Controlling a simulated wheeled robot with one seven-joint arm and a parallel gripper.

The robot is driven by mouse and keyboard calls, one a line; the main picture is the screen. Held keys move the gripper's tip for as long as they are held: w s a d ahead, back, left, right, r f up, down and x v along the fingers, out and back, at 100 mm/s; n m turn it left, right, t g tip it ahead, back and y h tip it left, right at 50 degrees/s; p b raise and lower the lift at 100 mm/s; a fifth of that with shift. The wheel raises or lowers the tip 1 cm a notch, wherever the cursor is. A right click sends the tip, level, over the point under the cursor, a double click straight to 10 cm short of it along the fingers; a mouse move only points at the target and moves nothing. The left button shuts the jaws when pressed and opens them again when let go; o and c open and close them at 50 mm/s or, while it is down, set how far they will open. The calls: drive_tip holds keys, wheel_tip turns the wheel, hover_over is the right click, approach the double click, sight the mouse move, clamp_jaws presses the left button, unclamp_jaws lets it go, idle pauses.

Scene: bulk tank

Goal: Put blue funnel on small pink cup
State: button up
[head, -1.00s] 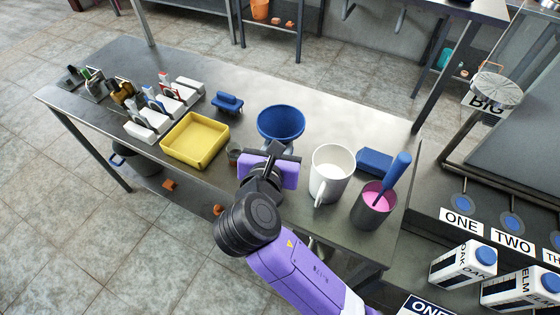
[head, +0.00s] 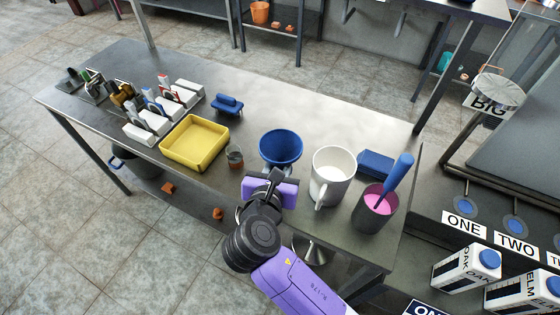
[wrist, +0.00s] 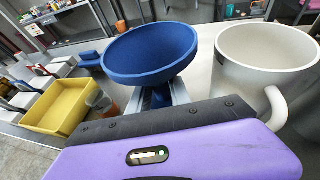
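The blue funnel (head: 281,147) is in my gripper (head: 274,175), upright with its wide mouth up. In the wrist view the funnel bowl (wrist: 150,52) stands just beyond the purple gripper body, and the fingers reach under it. My gripper is shut on its lower part; the spout tip is hidden. No cup is pink all over. A dark grey cup (head: 366,213) with a pink inside stands at the table's right, a blue-handled tool (head: 397,176) in it. A small clear cup (head: 235,160) with reddish-brown contents stands left of the funnel.
A large white mug (head: 333,170) stands right of the funnel, with a blue block (head: 376,163) behind it. A yellow tray (head: 196,142) and a blue brush (head: 228,105) are to the left. The table's back middle is clear.

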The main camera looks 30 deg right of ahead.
drive_tip(key=o, duration=0.4)
drive_tip(key=shift+o, duration=0.2)
drive_tip(key=shift+r, duration=0.15)
drive_tip(key=v, duration=1.2)
drive_tip(key=s+a+f+m+y, duration=0.3)
drive_tip(key=s+f+m+y, duration=0.5)
drive_tip(key=s+f+m, duration=0.35)
drive_tip(key=s+d+r+m+t, duration=0.4)
drive_tip(key=s+d+r+m, duration=0.6)
drive_tip(key=s+m, duration=0.3)
drive_tip(key=r+m, duration=0.1)
drive_tip(key=m, duration=0.2)
drive_tip(key=shift+s+r+m+y+p, duration=0.3)
drive_tip(key=shift+s+r+m, duration=0.05)
drive_tip(key=shift+s, duration=0.05)
